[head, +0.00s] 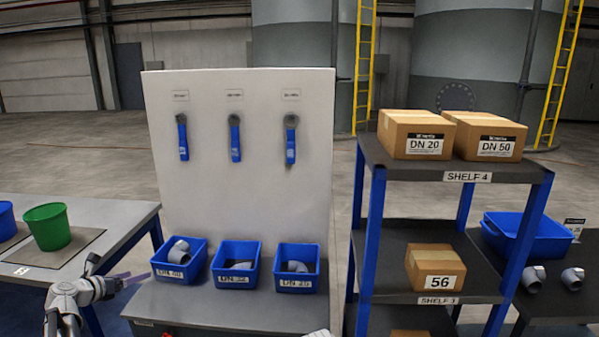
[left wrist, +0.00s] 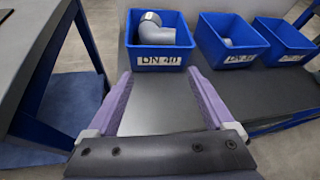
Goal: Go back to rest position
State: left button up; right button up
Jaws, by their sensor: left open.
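My left gripper (head: 138,278) is at the lower left in the head view, in front of the grey bench and left of its bins. In the left wrist view its two purple fingers (left wrist: 158,90) are spread apart with nothing between them. The blue bin labelled DN 40 (left wrist: 157,66) lies just beyond the fingertips and holds a grey elbow pipe (left wrist: 156,35). A pale piece at the bottom edge of the head view may be part of my right arm. My right gripper does not show.
Two more blue bins (head: 235,280) (head: 296,283) stand on the bench before a white panel (head: 250,110) with hanging blue-handled tools. A table (head: 120,220) with a green bucket (head: 47,226) is at left. A blue-framed shelf (head: 364,240) with cartons is at right.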

pick_arm(q)
jog(key=s+d+f+m+g+h, duration=0.1)
jog(key=s+d+f+m+g, duration=0.3)
jog(key=d, duration=0.6)
jog(key=s+d+f+m+g, duration=0.1)
jog(key=d+m, duration=0.6)
jog(key=d, duration=0.2)
jog(key=s+d+f+m+g+h, duration=0.1)
jog(key=s+d+f+m+g, duration=0.3)
jog(key=d, duration=0.6)
jog(key=s+d+f+m+g+y, duration=0.2)
jog(key=s+d+f+m, duration=0.1)
jog(key=s+d+m, duration=0.75)
jog(key=s+d+f+m+g+y, duration=0.15)
jog(key=s+d+m+y, duration=0.35)
jog(key=s+m, duration=0.6)
notch_tip(320, 180, up, 17)
jog(key=m+p, duration=0.2)
jog(key=p, duration=1.4)
jog(key=shift+w+a, duration=0.15)
jog(key=shift+f, duration=0.1)
